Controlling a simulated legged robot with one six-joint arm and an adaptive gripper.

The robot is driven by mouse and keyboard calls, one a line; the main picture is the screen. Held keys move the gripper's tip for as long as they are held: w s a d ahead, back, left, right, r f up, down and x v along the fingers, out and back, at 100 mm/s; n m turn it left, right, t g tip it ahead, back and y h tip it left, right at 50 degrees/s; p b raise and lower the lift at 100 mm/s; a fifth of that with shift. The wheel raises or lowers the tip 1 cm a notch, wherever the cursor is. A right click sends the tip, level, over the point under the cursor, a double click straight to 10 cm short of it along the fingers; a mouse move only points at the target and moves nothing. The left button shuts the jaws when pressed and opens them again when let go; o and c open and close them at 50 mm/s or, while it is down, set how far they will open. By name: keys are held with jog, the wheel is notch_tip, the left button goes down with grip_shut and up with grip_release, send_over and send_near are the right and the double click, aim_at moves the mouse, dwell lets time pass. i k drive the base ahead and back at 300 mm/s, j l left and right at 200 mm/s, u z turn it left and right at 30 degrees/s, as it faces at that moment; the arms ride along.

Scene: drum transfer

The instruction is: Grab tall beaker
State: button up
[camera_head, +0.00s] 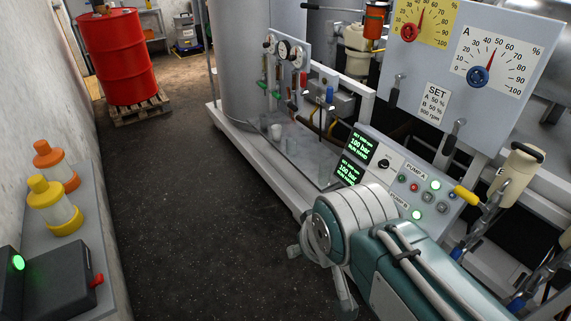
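A small pale beaker-like cup (276,131) stands on the light platform (318,171) in front of the big grey tank, in the middle of the view. A clearer glass vessel seems to stand just right of it; both are small, and I cannot tell which is taller. My gripper (318,273) is at the end of my teal and white arm in the lower middle. Its grey fingers stand apart, with dark floor between them, so it looks open and empty. It is nearer to me than the cup and well away from it. My wrist hides part of the gripper.
A control panel (398,177) with green displays is right of the platform, below a gauge board (462,65). A red drum (121,56) stands on a pallet (139,108) at upper left. A left-hand ledge (88,211) holds orange and yellow containers. Dark floor between is clear.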

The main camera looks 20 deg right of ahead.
aim_at(326, 167)
jog(key=i+j, duration=0.1)
jog(key=i, duration=0.6)
jog(key=i+j, duration=0.1)
jog(key=i, duration=0.6)
jog(key=i+j+z, duration=0.1)
jog(key=i+z, duration=0.2)
jog(key=z, duration=0.15)
jog(key=i+j+z, duration=0.2)
jog(key=z, duration=0.2)
jog(key=i+j+z, duration=0.3)
jog(key=z, duration=0.15)
jog(key=i+j+z, duration=0.25)
jog(key=j+z, duration=0.2)
jog(key=i+j+z, duration=0.1)
jog(key=j+z, duration=0.35)
jog(key=i+j+z, duration=0.1)
jog(key=j+z, duration=0.3)
